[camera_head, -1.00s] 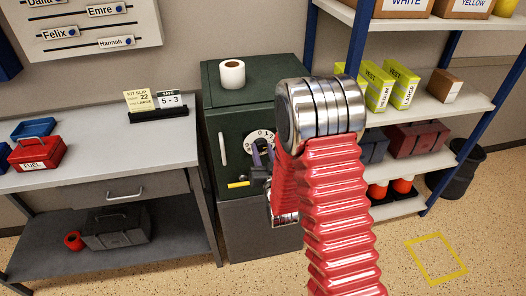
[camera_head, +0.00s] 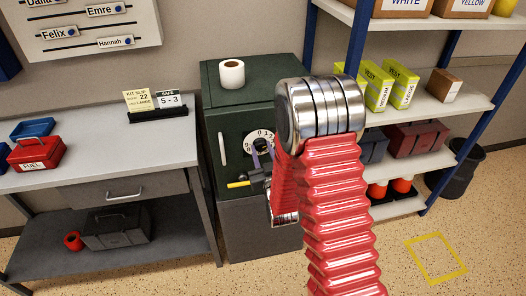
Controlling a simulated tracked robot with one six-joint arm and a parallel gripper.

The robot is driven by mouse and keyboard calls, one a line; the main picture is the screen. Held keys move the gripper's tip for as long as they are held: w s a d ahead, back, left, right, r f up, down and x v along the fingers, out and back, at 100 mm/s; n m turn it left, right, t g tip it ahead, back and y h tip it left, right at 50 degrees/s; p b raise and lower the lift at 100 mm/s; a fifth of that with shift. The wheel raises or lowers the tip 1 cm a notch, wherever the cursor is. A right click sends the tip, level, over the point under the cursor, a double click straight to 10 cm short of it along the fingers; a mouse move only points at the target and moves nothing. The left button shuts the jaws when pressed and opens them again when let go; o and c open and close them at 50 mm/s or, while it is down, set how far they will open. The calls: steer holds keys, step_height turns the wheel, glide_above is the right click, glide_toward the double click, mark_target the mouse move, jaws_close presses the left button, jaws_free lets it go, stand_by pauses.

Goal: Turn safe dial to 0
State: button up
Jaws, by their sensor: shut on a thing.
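A dark green safe (camera_head: 222,118) stands between the desk and the shelf rack. On its front is a round dial with a white numbered ring (camera_head: 252,139); the digit 0 shows near the top of the ring. My gripper (camera_head: 262,153) is at the dial, its purple-grey fingers shut on the dial's knob. My red arm covers the right side of the safe front and part of the ring, so the pointer and exact reading cannot be told. A silver handle (camera_head: 222,149) is left of the dial. A card reading "SAFE 5-3" (camera_head: 169,99) stands on the desk.
The grey desk (camera_head: 80,160) at left holds a red FUEL box (camera_head: 37,153) and a blue tray (camera_head: 34,128). A white roll (camera_head: 231,73) stands on the safe. A blue-post shelf rack (camera_head: 440,110) is at right. A yellow floor square (camera_head: 436,259) lies clear.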

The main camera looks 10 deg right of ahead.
steer(key=n, duration=1.1)
steer(key=shift+a+f+n, duration=0.1)
steer(key=shift+a+n, duration=0.05)
steer(key=shift+n, duration=1.45)
steer(key=o, duration=1.1)
steer(key=shift+c, duration=0.2)
steer(key=shift+s, duration=0.1)
